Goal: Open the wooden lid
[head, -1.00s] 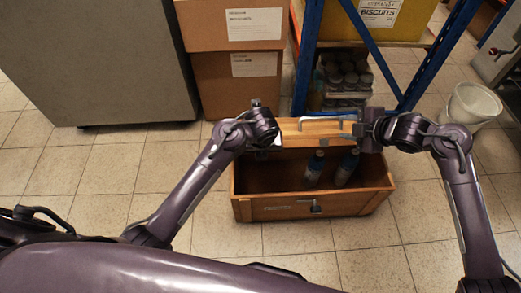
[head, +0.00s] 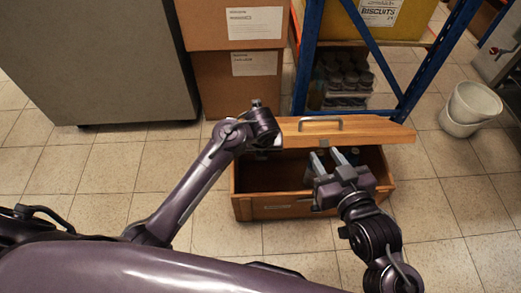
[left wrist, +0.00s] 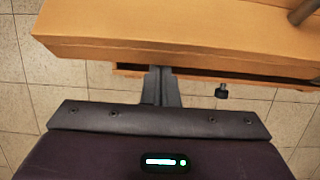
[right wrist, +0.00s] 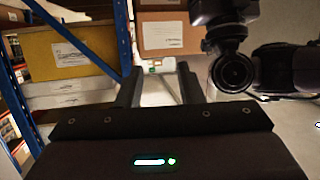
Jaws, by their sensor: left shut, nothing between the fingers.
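The wooden lid (head: 375,132) stands raised at the back of the wooden box (head: 275,208), with a metal handle (head: 320,124) on it. The box is open at the front, showing its dark inside. My left gripper (left wrist: 160,75) is shut and empty at the lid's left end; in the left wrist view its fingertips reach under the lid's edge (left wrist: 150,52). My right gripper (head: 322,162) is open and empty over the front right of the box, its two fingers apart in the right wrist view.
Cardboard boxes (head: 238,85) and a blue shelf rack (head: 306,75) with jars stand behind the box. A grey cabinet (head: 95,60) is at left, white buckets (head: 472,105) at right. Tiled floor is free on both sides.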

